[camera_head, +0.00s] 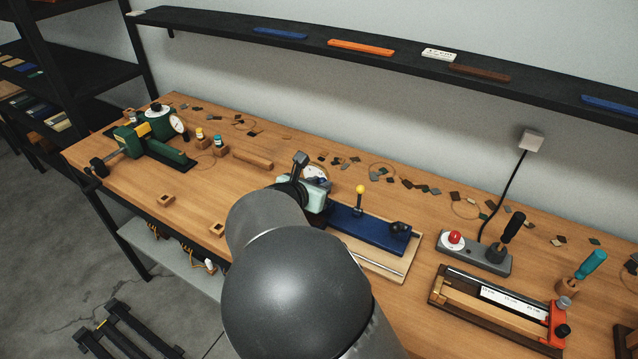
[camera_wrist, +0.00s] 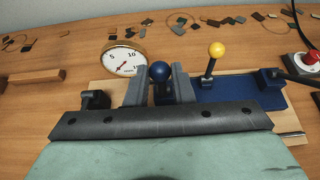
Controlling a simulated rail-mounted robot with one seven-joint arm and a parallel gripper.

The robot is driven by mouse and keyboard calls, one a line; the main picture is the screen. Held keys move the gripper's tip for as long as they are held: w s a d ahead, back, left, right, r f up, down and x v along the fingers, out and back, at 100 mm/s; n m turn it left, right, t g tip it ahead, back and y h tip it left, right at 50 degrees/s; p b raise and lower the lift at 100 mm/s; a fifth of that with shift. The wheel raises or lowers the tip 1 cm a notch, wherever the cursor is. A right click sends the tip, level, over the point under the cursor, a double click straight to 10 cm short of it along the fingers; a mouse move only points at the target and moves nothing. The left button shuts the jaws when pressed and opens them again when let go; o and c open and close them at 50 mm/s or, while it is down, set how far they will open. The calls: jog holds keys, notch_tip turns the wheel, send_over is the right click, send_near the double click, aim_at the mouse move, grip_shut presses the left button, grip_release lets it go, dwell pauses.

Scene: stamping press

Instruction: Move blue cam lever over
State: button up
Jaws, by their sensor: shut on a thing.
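The blue cam lever's round knob (camera_wrist: 160,71) stands between the two grey fingers of my gripper (camera_wrist: 161,88) in the wrist view. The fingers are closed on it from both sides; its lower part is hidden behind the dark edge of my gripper. A blue stamping press base (camera_head: 378,232) lies on a pale wooden board (camera_head: 392,262), and the base also shows in the wrist view (camera_wrist: 237,92). A second lever with a yellow knob (camera_wrist: 216,49) stands upright on the base, right of my gripper and apart from it. In the head view my arm covers the blue lever.
A round dial gauge (camera_wrist: 123,58) stands close behind my gripper's left finger. A grey box with a red button (camera_head: 455,238) and an orange-ended fixture (camera_head: 556,325) are to the right. A green device (camera_head: 150,140) stands at the left. Small chips lie along the back.

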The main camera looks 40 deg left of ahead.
jog(key=shift+s+f+b, duration=0.3)
jog(key=shift+s, duration=0.3)
jog(key=shift+s+f+b, duration=0.25)
jog(key=shift+s+f, duration=0.05)
jog(key=shift+s, duration=0.3)
jog(key=shift+f, duration=0.1)
jog(key=shift+s+d+f+b, duration=0.15)
jog(key=shift+s+f+b, duration=0.6)
jog(key=shift+s, duration=0.25)
jog(key=shift+f, duration=0.1)
jog(key=shift+s+f+b, duration=0.65)
jog(key=shift+f+b, duration=0.2)
grip_shut()
